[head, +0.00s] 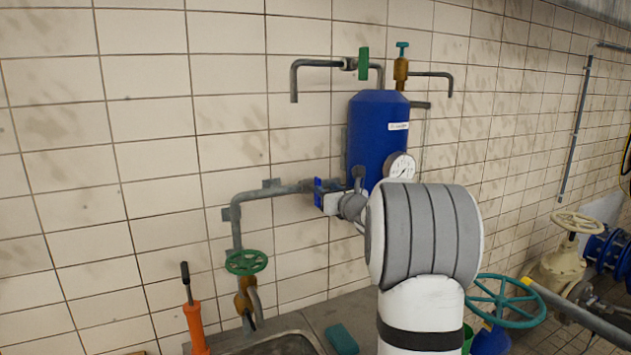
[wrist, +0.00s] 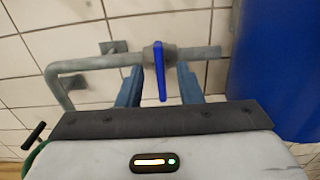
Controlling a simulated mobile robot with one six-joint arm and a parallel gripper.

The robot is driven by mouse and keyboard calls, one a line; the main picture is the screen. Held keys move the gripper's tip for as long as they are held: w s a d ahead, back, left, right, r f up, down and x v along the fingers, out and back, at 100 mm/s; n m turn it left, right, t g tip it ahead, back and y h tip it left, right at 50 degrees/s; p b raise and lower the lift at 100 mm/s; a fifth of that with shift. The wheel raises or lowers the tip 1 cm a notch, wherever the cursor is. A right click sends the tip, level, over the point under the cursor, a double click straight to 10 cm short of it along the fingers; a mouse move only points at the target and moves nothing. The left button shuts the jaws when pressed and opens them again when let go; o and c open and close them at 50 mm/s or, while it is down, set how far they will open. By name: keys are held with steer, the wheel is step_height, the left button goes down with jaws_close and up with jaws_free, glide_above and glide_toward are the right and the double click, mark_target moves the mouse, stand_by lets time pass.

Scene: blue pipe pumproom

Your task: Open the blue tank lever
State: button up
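The blue tank (head: 375,125) hangs on the tiled wall in the head view, with a round gauge (head: 402,166) on it. Its edge fills the right of the wrist view (wrist: 285,60). The blue lever (wrist: 161,75) sits on a grey horizontal pipe left of the tank and points down in the wrist view. A blue part of it shows in the head view (head: 318,189). My gripper (wrist: 159,69) is open, with one finger on each side of the lever and visible gaps to both. In the head view, my arm hides part of the tank's lower end.
A green handwheel (head: 246,262) and an orange tool (head: 195,325) stand lower left, near a sink (head: 280,345). A teal handwheel (head: 503,300) and a cream valve (head: 563,262) are at right. A green-handled valve (head: 363,63) sits above the tank.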

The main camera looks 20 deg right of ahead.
mark_target(318, 207)
steer(key=w+p, duration=0.2)
steer(key=w, duration=0.4)
steer(key=shift+w+a, duration=0.15)
steer(key=shift+a, duration=0.05)
steer(key=shift+c, duration=0.5)
